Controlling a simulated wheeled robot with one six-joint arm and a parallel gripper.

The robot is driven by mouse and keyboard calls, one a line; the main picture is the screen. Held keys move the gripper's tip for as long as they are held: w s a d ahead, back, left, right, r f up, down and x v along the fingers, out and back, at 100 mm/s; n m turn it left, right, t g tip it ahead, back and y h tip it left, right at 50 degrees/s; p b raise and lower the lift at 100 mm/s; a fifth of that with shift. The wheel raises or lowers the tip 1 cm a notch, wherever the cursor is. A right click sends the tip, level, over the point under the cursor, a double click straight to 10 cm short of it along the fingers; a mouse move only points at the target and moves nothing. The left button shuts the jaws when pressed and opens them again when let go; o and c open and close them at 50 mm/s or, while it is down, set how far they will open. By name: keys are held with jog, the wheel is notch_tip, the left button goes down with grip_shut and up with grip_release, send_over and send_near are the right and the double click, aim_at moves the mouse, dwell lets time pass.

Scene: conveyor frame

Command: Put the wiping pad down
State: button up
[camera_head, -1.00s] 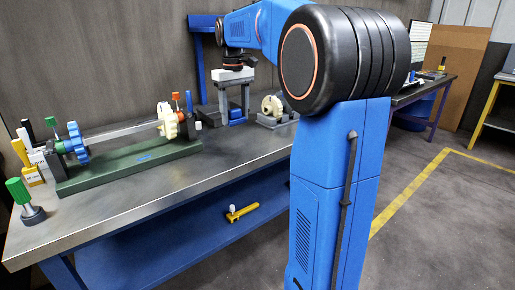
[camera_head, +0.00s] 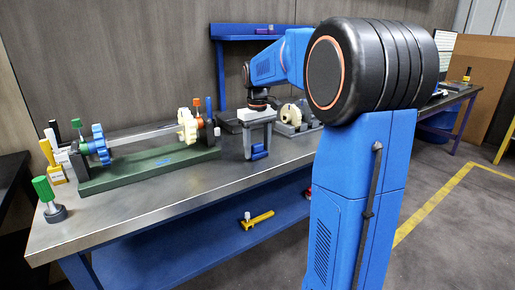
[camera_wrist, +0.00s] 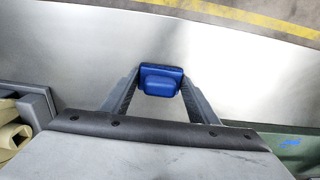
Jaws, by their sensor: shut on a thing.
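The blue wiping pad (camera_head: 259,153) is held between the fingertips of my gripper (camera_head: 258,142) over the metal workbench (camera_head: 190,192), right of the green conveyor frame (camera_head: 150,168). In the wrist view the pad (camera_wrist: 161,78) sits between the two grey fingers of my gripper (camera_wrist: 160,85), with bare bench around it. My gripper points down and is shut on the pad. I cannot tell whether the pad's underside touches the bench.
A cream wheel on a grey stand (camera_head: 293,118) is behind and right of my gripper. A green-handled tool (camera_head: 48,197) stands at the bench's left end. A yellow tool (camera_head: 257,219) lies on the blue lower shelf (camera_head: 200,240). The bench front is mostly clear.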

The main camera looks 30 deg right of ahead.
aim_at(257, 144)
jog(key=o, duration=0.9)
jog(key=shift+f, duration=0.1)
jog(key=shift+o, duration=0.2)
notch_tip(257, 144, up, 12)
jog(key=s+a+f+t, duration=0.1)
jog(key=s+a+f, duration=0.4)
jog(key=s, duration=0.5)
jog(key=s+a+f+t, duration=0.2)
jog(key=s+a+f, duration=0.3)
jog(key=s+f, duration=0.3)
jog(key=s+a+f+t, duration=0.1)
jog(key=s+a+f, duration=0.4)
jog(key=s, duration=0.7)
jog(key=shift+a+f+t, duration=0.4)
jog(key=shift+f, duration=0.4)
jog(key=shift+s, duration=0.1)
